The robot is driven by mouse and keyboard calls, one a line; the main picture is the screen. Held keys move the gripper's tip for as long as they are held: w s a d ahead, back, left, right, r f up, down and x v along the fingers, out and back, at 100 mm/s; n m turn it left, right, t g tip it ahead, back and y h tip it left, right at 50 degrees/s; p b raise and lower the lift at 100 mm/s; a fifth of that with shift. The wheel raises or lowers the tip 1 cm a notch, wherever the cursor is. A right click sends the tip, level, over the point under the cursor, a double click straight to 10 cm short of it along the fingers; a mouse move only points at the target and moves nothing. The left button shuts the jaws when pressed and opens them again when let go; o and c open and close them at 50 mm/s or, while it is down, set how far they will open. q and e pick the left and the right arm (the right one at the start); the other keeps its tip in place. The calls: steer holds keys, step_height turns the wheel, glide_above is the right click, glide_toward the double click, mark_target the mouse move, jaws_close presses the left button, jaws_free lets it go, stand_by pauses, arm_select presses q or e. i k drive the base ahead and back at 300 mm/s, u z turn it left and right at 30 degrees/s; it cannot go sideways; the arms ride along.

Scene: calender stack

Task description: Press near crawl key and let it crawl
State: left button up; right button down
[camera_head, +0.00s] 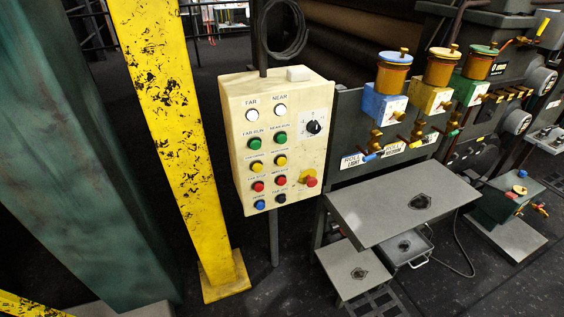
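A cream control box (238,150) stands on a post at the middle of the view, its button face turned toward me. It has two columns, headed FAR and NEAR, with white lamps on top. Under NEAR RUN, the green button (281,137) sits above a yellow button (280,161) whose label is too blurred to read surely. Its left neighbour is another yellow button (256,169). A red button (279,180) and a black button (280,198) sit below the right yellow one. I cannot tell whether any button is pressed. Neither gripper shows.
A red mushroom button (311,182) and a black dial (314,127) are on the box's right side. A worn yellow post (165,110) stands close on the left. A grey metal plate (385,215) juts out at right, below several oil cups on coloured blocks.

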mark_target(281, 161)
steer(key=u, duration=2.05)
steer(key=k, duration=0.65)
steer(key=z, duration=0.75)
